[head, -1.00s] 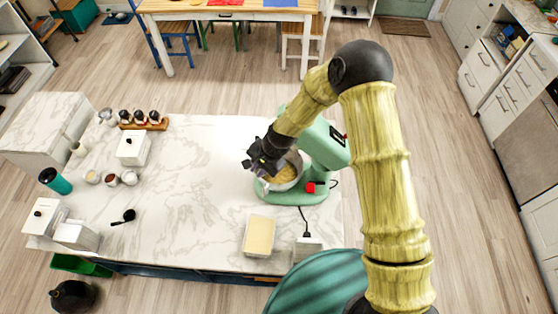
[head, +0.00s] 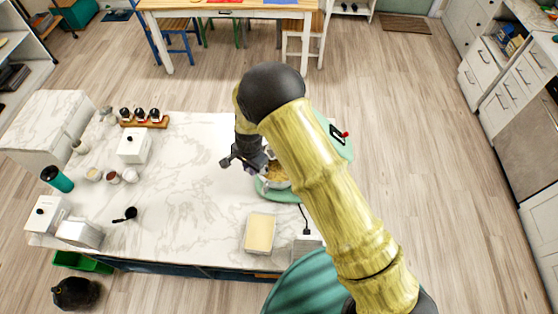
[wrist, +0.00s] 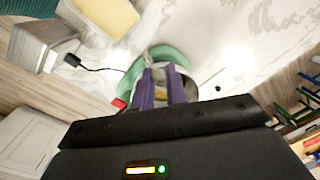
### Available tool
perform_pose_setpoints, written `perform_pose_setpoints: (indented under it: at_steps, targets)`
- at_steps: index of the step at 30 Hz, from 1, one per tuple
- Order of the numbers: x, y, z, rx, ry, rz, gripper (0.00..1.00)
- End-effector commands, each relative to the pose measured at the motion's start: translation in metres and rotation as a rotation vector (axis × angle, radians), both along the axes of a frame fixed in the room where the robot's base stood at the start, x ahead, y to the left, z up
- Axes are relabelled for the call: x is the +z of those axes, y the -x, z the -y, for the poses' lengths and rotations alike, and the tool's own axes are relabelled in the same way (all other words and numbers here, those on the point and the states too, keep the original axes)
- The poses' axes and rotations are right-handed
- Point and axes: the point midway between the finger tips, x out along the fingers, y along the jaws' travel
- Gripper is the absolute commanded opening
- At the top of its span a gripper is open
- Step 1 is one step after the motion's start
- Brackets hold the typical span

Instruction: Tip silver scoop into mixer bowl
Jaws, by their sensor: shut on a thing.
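The green stand mixer (head: 343,148) stands near the right end of the marble counter, partly hidden by my arm. Its silver mixer bowl (head: 264,182) holds a pale yellow-tan mass. My gripper (head: 256,170) is at the left rim of the bowl, pointing down. In the wrist view its purple fingers (wrist: 162,88) are shut on the silver scoop (wrist: 160,72), of which only a small grey part shows between them. The bowl (wrist: 190,90) lies just behind the fingers. The scoop's tilt and contents cannot be made out.
A pale yellow block on a tray (head: 260,233) lies in front of the mixer. The counter's middle is clear.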

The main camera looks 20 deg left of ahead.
Motion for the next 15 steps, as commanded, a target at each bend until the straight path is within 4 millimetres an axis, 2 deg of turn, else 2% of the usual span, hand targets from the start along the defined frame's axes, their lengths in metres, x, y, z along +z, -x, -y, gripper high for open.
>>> perform_pose_setpoints:
  at_steps: [8, 15]
  targets:
    - [0.001, 0.000, 0.000, 0.000, -0.001, 0.000, 0.00]
    - [0.015, 0.000, 0.000, 0.002, -0.002, 0.000, 0.00]
